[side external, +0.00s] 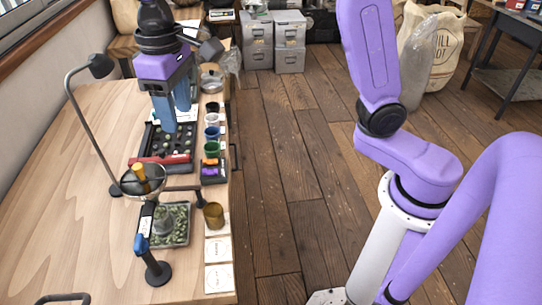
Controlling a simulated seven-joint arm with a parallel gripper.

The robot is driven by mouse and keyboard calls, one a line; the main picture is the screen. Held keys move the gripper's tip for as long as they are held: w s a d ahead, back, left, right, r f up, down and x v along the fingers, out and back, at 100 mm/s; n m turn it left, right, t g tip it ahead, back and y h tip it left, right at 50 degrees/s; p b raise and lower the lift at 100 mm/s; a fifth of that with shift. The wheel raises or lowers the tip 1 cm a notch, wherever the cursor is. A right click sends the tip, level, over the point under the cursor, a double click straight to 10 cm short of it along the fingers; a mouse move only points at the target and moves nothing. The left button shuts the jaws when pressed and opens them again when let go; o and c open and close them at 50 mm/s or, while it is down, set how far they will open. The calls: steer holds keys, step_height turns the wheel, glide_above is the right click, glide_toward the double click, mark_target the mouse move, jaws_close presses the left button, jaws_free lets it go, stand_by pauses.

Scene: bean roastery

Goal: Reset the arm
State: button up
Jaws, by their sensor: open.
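My gripper (174,107) hangs above the far part of the wooden table, pointing down. Its two blue fingers are apart, with nothing visible between them. It is over a dark tray (147,140) that holds several small greenish items, and the fingers hide part of that tray. From this view I cannot tell how high the fingertips are above it. My purple arm is on the right, and part of the link between it and the gripper is outside the picture.
The wooden table (70,200) has a desk lamp (99,66), a bowl on a stand (128,184), several small cups, a brown cup (213,215) and white cards (219,278). Grey boxes (289,40) and a sack (435,45) stand on the floor. The table's left part is clear.

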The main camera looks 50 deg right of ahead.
steer(key=s+d+f+n, duration=0.3)
steer(key=s+d, duration=0.6)
steer(key=s, duration=0.3)
steer(key=s+d+f+n, duration=0.4)
steer(key=s+d+f, duration=0.2)
steer(key=s+d, duration=0.4)
steer(key=shift+s+f, duration=0.15)
steer(key=shift+s, duration=0.85)
